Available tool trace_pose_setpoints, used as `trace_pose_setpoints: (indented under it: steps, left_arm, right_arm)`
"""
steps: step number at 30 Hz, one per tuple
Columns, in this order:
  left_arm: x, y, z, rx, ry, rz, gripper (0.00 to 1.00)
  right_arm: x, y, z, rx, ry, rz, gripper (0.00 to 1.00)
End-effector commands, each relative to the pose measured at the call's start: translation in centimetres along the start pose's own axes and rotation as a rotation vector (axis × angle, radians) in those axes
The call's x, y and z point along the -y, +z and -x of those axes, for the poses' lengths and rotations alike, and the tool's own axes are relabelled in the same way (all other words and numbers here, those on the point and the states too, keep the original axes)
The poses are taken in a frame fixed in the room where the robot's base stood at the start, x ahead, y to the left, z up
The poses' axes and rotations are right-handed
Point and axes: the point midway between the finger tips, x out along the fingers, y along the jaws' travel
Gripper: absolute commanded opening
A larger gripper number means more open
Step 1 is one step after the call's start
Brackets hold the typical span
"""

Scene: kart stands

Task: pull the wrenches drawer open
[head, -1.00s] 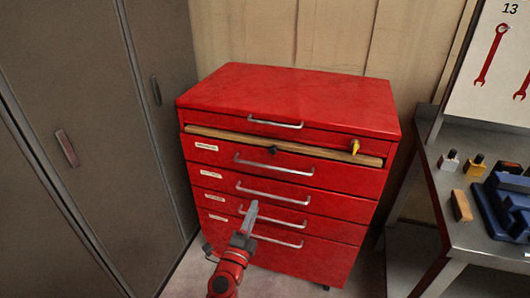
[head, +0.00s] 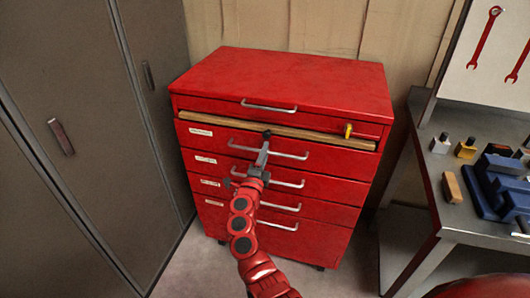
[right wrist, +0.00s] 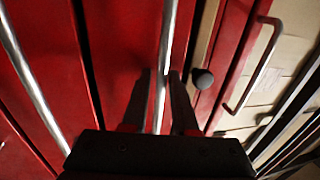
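A red tool cabinet (head: 290,80) with several drawers stands in the middle of the head view. The drawers have silver bar handles and small white labels, too small to read, so I cannot tell which is the wrenches drawer. My right gripper (head: 263,152) is at the handle (head: 290,155) of the drawer just under the wooden strip. In the right wrist view the handle bar (right wrist: 166,50) runs between the two dark fingers (right wrist: 160,100), with narrow gaps beside it. The fingers look open around it. All drawers look shut. My left gripper is out of view.
A black knob (right wrist: 203,78) sits close beside the fingers, and a yellow key-like piece (head: 348,130) is on the cabinet's right. A grey locker (head: 90,120) stands close on the left. A workbench (head: 465,205) with a blue vise stands on the right.

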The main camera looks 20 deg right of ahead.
Motion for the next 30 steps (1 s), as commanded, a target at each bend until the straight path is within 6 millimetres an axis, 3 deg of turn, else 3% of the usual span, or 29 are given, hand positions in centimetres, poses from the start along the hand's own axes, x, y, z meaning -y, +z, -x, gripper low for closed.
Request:
trace_pose_setpoints:
  steps: [8,13,30]
  left_arm:
    - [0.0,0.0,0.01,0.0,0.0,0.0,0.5]
    - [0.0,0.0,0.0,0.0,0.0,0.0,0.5]
    - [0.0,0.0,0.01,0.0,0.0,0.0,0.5]
  right_arm:
    - [0.02,0.02,-0.18,0.0,0.0,-0.001,0.27]
    - [0.03,0.03,-0.17,0.001,0.0,-0.001,0.0]
    - [0.01,0.04,-0.15,0.001,0.0,-0.001,0.0]
